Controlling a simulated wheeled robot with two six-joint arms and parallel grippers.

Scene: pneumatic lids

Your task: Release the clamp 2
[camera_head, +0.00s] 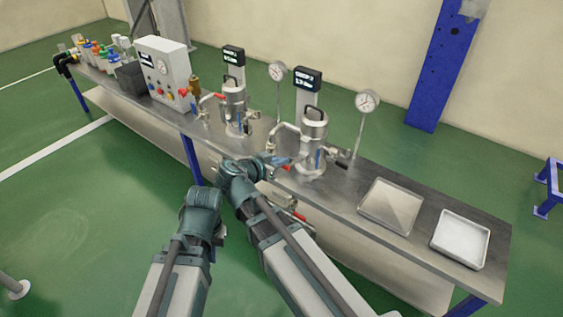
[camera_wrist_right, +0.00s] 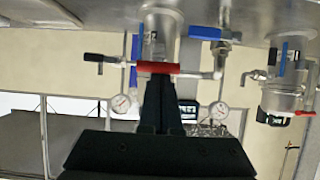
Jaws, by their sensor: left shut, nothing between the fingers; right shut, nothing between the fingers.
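The right-hand metal vessel (camera_head: 313,140) stands on the bench with a black-handled lid, side levers and a display post. It also shows upside down in the right wrist view (camera_wrist_right: 160,35). A red-handled lever (camera_wrist_right: 155,67) crosses in front of it there. My right gripper (camera_wrist_right: 157,85) is shut and empty, its tips right at the red lever; I cannot tell if they touch. In the head view my right gripper (camera_head: 279,162) is beside the vessel's left front. My left gripper is hidden; only its arm shows at the lower left.
A second similar vessel (camera_head: 234,108) stands to the left. Pressure gauges (camera_head: 367,103) stand behind. A white control box (camera_head: 163,72) is farther left. Two shallow trays (camera_head: 459,241) lie on the right of the bench (camera_head: 345,196). Blue lever handles (camera_wrist_right: 205,32) crowd the vessel.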

